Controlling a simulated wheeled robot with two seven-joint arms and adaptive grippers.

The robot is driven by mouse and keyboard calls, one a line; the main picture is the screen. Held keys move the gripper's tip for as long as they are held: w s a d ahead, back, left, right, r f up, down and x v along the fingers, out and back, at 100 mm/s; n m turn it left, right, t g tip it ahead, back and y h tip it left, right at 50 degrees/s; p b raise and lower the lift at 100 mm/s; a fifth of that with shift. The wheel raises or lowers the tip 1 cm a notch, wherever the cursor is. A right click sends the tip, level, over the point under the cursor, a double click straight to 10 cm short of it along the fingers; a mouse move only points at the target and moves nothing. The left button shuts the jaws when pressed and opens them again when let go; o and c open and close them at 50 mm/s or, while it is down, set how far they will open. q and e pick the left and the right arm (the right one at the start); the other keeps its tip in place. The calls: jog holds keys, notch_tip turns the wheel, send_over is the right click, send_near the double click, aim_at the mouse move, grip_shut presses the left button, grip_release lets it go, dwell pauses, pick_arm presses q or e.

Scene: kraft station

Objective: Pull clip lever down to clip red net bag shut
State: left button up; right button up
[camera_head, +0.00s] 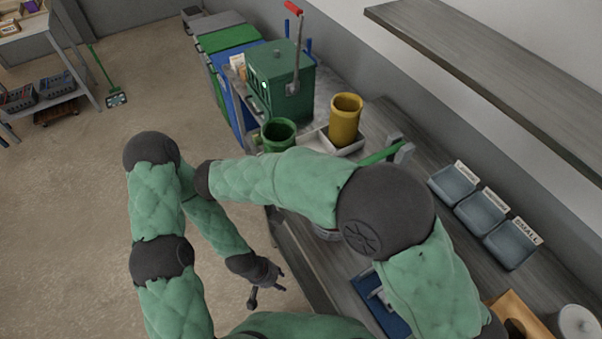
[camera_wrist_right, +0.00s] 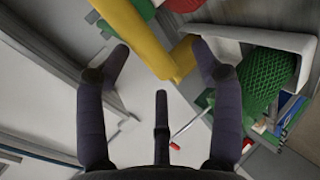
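A green clipping machine (camera_head: 281,85) stands on the bench at the back. Its lever (camera_head: 296,45) stands up with a red handle (camera_head: 293,8) at the top. A thin rod with a red end (camera_wrist_right: 174,146) shows in the right wrist view, seemingly this lever. I cannot make out a red net bag. My left gripper (camera_head: 281,279) hangs low over the floor, apart from the bench, fingers spread and empty. My right gripper (camera_wrist_right: 157,52) has its fingers apart, with nothing clearly held; in the head view my right arm hides it.
Labelled grey bins (camera_head: 480,211) line the right side of the bench. A shelf (camera_head: 490,65) overhangs it. A green textured object (camera_wrist_right: 266,84) shows in the wrist view. Open floor lies left.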

jog(key=shift+s+d+f, duration=0.2)
jog(key=shift+s+f, duration=0.25)
jog(key=shift+f, duration=0.3)
notch_tip(320, 180, up, 12)
jog(key=shift+w+a+f, duration=0.15)
jog(key=shift+w+f, duration=0.1)
jog(key=shift+w, duration=0.15)
